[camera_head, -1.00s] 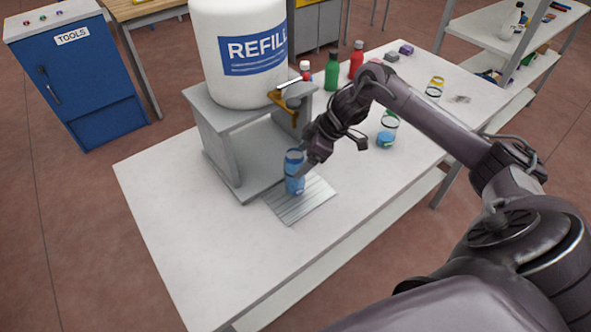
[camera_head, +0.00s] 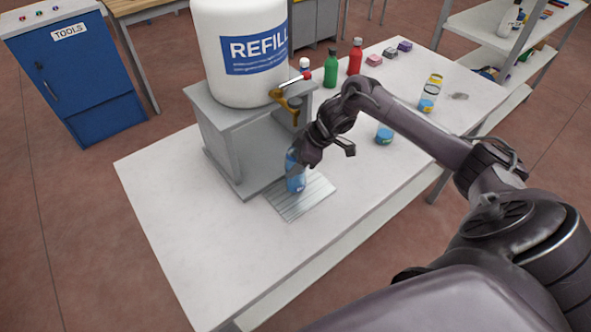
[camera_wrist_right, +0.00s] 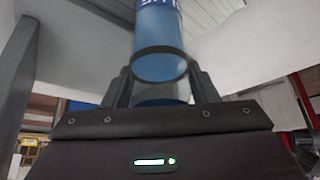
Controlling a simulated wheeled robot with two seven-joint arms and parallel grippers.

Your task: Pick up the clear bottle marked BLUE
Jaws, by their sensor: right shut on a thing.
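A clear bottle with blue contents (camera_head: 296,183) stands upright on the ribbed drip plate (camera_head: 312,200) in front of the refill stand. My right gripper (camera_head: 300,160) is shut on this bottle and hides its upper part in the head view. In the right wrist view the bottle (camera_wrist_right: 160,35) rises between the two fingers of my right gripper (camera_wrist_right: 162,88). My left gripper is out of view.
The white REFILL tank (camera_head: 240,50) sits on a grey stand (camera_head: 225,150) with a tap (camera_head: 289,100) close above my gripper. The front-left tabletop is clear.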

